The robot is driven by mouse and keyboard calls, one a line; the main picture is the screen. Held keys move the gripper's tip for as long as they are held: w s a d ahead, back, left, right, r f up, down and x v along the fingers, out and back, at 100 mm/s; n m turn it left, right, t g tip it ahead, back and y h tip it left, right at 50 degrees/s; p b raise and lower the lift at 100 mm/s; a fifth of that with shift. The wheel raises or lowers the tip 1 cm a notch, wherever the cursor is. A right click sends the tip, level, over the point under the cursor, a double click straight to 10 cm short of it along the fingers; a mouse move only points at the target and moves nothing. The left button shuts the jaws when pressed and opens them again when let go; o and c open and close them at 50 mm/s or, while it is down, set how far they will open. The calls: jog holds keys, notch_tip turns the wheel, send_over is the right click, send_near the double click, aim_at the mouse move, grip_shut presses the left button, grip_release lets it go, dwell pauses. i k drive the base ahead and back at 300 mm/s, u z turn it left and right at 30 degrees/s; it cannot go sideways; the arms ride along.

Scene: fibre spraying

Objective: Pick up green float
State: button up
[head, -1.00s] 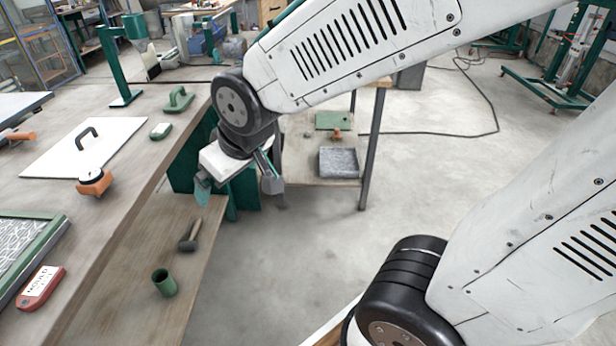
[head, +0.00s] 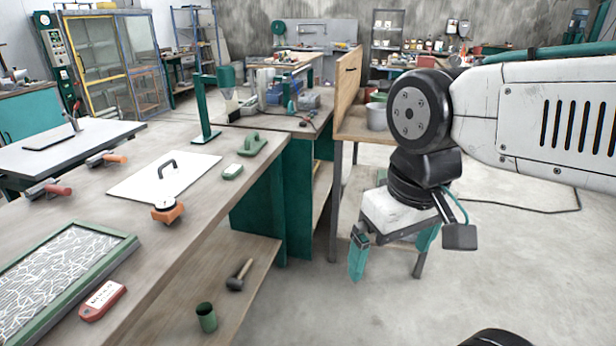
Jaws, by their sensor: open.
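The green float (head: 250,145), with an arched handle on top, lies flat on the workbench (head: 95,215) near its right edge, in front of a green stand. My gripper (head: 393,250) has teal fingers that are spread apart with nothing between them. It hangs over the floor to the right of the bench, well apart from the float. No part of the float is hidden by my arm.
A small green-and-white block (head: 232,171) lies just in front of the float. A white board (head: 140,190) with a black handle and an orange tool (head: 168,212) lie to its left. The green stand (head: 206,105) rises behind. Open floor lies right of the bench.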

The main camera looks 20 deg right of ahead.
aim_at(253, 144)
jog(key=u, duration=1.65)
jog(key=k, duration=1.2)
jog(key=z, duration=1.65)
jog(key=i, duration=0.85)
jog(key=z, duration=0.85)
jog(key=i, duration=1.05)
jog(key=z, duration=0.05)
